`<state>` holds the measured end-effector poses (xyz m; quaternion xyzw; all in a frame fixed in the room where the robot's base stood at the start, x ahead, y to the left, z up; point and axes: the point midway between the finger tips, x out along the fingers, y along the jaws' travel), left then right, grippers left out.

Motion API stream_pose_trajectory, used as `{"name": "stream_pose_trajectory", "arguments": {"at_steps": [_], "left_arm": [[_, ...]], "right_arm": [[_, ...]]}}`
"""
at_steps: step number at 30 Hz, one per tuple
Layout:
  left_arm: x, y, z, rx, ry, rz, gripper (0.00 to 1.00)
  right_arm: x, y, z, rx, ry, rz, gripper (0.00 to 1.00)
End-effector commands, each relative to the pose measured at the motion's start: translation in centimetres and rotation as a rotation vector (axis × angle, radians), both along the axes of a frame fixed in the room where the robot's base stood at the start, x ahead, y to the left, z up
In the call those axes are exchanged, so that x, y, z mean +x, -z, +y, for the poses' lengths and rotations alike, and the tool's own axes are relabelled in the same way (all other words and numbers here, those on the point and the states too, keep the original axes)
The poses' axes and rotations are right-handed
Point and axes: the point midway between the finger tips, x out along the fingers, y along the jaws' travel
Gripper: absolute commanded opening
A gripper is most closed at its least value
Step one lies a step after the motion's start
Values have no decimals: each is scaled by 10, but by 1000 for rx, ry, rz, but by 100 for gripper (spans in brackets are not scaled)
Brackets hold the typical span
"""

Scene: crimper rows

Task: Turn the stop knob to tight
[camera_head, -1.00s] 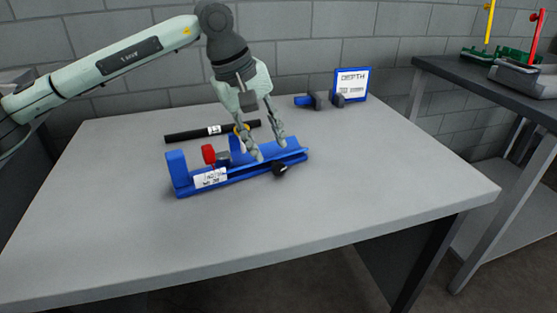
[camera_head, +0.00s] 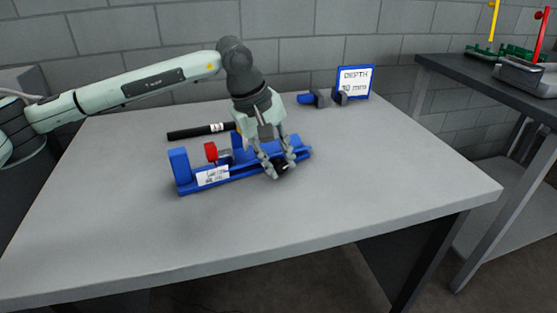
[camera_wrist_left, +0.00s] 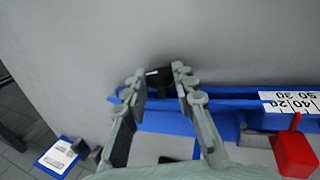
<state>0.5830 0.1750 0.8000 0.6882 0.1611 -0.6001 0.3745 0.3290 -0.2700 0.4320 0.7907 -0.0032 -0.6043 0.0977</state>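The stop knob (camera_wrist_left: 158,78) is a small black knob on the near side of the blue fixture (camera_head: 180,172). My left gripper (camera_head: 281,172) reaches down over the right part of the fixture. In the left wrist view my left gripper (camera_wrist_left: 160,80) has its two fingers apart, one on each side of the knob. A gap seems to show between the knob and the fingers; I cannot tell whether either touches. My right gripper is not in view.
A red block (camera_head: 211,151) and a white scale label (camera_head: 213,176) are on the fixture. A black rod (camera_head: 190,133) lies behind it. A "DEPTH 10 mm" sign (camera_head: 355,83) stands at the back beside a blue-and-black part (camera_head: 313,99). The table's front and right are clear.

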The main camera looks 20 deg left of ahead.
Motion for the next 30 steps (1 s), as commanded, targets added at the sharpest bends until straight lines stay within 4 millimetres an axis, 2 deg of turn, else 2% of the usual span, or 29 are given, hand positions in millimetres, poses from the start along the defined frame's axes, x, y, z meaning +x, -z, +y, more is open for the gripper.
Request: {"name": "stream_pose_trajectory", "arguments": {"at_steps": [5, 9, 15, 26, 27, 29, 30], "left_arm": [[1, -2, -1, 18, 1, 17, 0], [3, -5, -5, 101, 2, 100, 0], [5, -3, -5, 218, -1, 218, 0], [5, -2, -4, 244, -1, 244, 0], [5, -2, -4, 244, -1, 243, 29], [5, -1, -4, 243, -1, 243, 35], [5, -1, -4, 243, -1, 243, 35]], "right_arm": [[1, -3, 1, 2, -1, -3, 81], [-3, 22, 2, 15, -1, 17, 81], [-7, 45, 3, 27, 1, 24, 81], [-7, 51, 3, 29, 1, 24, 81], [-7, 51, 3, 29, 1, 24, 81], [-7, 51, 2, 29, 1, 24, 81], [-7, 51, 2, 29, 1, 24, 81]]}}
